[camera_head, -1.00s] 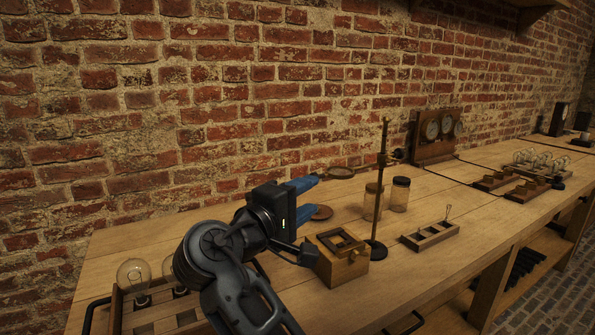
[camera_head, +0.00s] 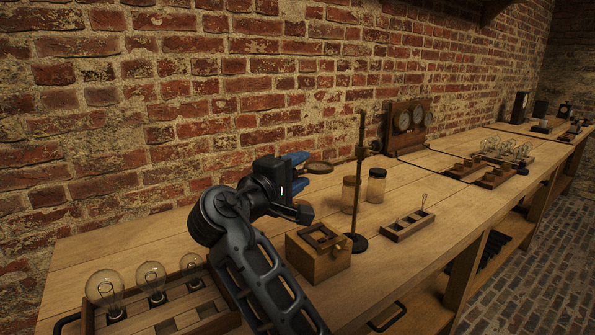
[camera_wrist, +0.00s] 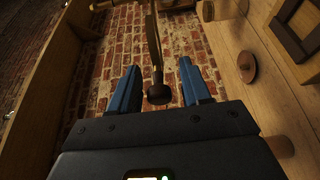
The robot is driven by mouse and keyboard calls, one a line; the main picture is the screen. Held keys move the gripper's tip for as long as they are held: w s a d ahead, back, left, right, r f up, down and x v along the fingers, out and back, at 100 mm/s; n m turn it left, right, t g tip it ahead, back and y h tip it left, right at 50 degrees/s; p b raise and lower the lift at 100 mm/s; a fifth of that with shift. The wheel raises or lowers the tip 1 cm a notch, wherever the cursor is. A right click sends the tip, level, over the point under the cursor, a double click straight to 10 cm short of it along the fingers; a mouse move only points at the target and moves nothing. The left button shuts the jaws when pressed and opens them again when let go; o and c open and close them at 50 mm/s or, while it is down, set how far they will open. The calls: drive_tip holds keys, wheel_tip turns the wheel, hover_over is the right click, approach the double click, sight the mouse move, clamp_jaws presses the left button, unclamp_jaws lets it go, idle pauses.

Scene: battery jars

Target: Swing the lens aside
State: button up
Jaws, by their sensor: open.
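The round lens (camera_head: 319,168) is held out to the left of a thin upright stand (camera_head: 361,190), above the bench. My gripper (camera_head: 308,168) is open at the lens's left edge, its blue fingers pointing toward it. In the wrist view, a narrow curved piece, apparently the lens seen edge-on (camera_wrist: 151,38), ends in a dark round knob (camera_wrist: 158,93) that lies between the two open fingers. I see gaps on both sides of the knob, and neither finger visibly touches it.
A wooden box with a framed top (camera_head: 318,255) stands below my gripper, beside the stand's foot. Two jars, one pale (camera_head: 350,195) and one dark-lidded (camera_head: 376,185), stand behind the stand. A divided tray (camera_head: 408,226) is to the right. A bulb rack (camera_head: 195,322) is at front left.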

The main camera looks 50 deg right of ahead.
clamp_jaws()
idle(0.4)
